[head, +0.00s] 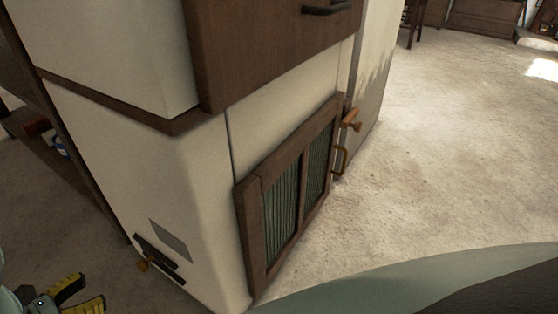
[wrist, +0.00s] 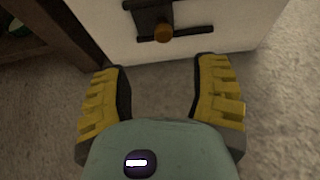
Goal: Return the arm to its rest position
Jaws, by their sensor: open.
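My gripper (head: 84,296) is at the bottom left of the head view, low beside the white hearth block (head: 140,165). In the wrist view my gripper (wrist: 160,95) shows two yellow fingers spread apart with bare floor between them. It is open and empty. Just beyond the fingertips is a wooden knob (wrist: 163,33) on a dark metal slide on the block's side. The knob (head: 144,265) also shows in the head view, to the right of and above the gripper. The fingers look apart from it. Most of my arm is out of view.
A wood-framed door with ribbed panes (head: 293,190) is on the block's front, with a brass handle (head: 340,158). A brown drawer front (head: 275,45) juts out above. A shelf (wrist: 35,50) stands at the left. Open pale floor (head: 450,130) lies to the right.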

